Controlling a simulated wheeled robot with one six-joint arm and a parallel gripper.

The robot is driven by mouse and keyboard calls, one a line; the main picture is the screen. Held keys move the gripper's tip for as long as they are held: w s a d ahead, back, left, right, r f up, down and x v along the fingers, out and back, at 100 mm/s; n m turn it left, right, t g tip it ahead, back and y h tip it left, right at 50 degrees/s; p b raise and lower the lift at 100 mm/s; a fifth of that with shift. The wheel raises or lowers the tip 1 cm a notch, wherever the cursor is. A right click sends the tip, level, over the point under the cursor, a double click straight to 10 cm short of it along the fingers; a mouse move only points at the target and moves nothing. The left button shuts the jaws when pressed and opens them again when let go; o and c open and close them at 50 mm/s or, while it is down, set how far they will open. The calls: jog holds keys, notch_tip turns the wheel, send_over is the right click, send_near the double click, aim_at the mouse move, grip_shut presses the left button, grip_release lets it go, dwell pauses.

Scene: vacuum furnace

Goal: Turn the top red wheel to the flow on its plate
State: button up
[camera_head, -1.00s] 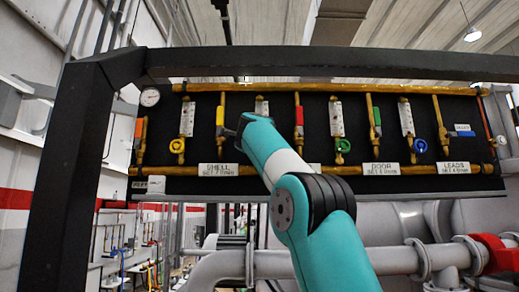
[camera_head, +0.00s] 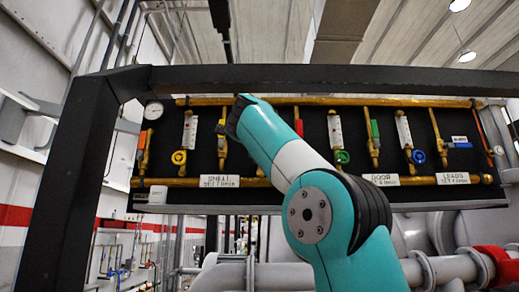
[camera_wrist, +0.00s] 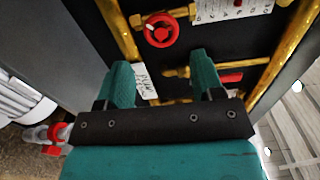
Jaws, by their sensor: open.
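In the wrist view a red wheel (camera_wrist: 161,30) sits on a brass fitting at the upper middle, beyond my fingertips and apart from them. My gripper (camera_wrist: 161,62) is open and empty, its two teal fingers pointing toward the panel. A white plate (camera_wrist: 147,82) shows partly between the fingers, its lettering unreadable here. A white flow scale (camera_wrist: 232,8) is cut off at the top right. In the head view my arm covers the red wheel and its plate; my gripper's fingers cannot be made out there.
The black panel carries a yellow wheel (camera_head: 179,157), green wheel (camera_head: 342,157) and blue wheel (camera_head: 418,156). Brass pipes (camera_wrist: 281,50) run close to the right finger. A dark frame post (camera_head: 75,180) stands at left. A red-handled valve (camera_wrist: 55,133) shows at lower left.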

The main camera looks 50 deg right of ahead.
jog(key=v, duration=0.7)
dwell(0.4)
jog(key=w+a+f+n+t+y, duration=0.2)
jog(key=w+a+f+n+y, duration=0.6)
jog(key=w+a+f+n, duration=0.5)
jog(key=s+a+f+n+g+y, duration=0.25)
jog(key=a+f+n, duration=0.3)
jog(key=f, duration=0.35)
jog(key=s+a+f+n+g+y, duration=0.1)
jog(key=s+a+f+n+y, duration=0.2)
jog(key=f+n, duration=0.45)
jog(key=s+a+f+n+g+y, duration=0.2)
jog(key=s+a+f+n+g, duration=0.2)
jog(key=s+f, duration=0.8)
jog(key=s+a+f+n+g+y, duration=0.2)
jog(key=s+a+f+n+g, duration=0.3)
jog(key=s+f, duration=0.7)
jog(key=shift+a+f+g, duration=0.4)
jog(key=shift+a+g, duration=0.25)
jog(key=shift+a, duration=0.55)
